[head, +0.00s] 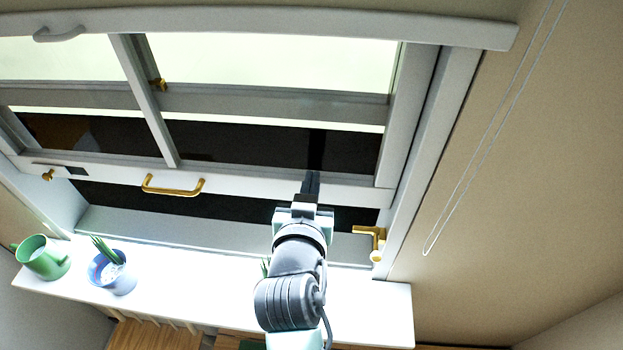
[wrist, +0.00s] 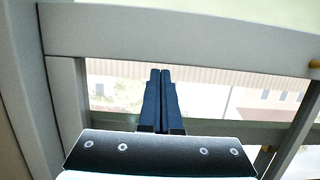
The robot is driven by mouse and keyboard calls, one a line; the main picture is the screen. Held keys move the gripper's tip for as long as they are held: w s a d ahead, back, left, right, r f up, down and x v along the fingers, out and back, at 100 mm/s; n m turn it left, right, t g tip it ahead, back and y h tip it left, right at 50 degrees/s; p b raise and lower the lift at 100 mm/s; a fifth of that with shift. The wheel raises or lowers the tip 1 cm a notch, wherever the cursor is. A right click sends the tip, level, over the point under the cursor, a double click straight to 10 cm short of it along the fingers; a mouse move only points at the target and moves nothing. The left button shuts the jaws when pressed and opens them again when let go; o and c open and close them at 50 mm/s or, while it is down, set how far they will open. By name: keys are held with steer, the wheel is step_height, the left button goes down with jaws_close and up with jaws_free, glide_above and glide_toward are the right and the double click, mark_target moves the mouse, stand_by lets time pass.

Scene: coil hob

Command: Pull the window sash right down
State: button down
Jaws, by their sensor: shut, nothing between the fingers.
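The white window sash (head: 250,186) is partly raised, with a dark gap between its bottom rail and the sill. A brass pull handle (head: 173,192) is on the bottom rail, left of my gripper. My gripper (head: 312,174) is shut and empty, its tips overlapping the bottom rail in the head view; I cannot tell whether they touch it. In the wrist view, the shut fingers (wrist: 160,72) point up toward a pale horizontal rail (wrist: 180,35), with glass and an outdoor scene behind. The handle does not show clearly in the wrist view.
A brass fitting (head: 372,240) is at the right jamb, and a brass knob (head: 47,175) at the left of the rail. A cord (head: 462,185) hangs at right.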

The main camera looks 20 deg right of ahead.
step_height(320, 180, down, 19)
steer(key=b, duration=1.6)
steer(key=shift+b, duration=0.35)
steer(key=shift+r, duration=0.15)
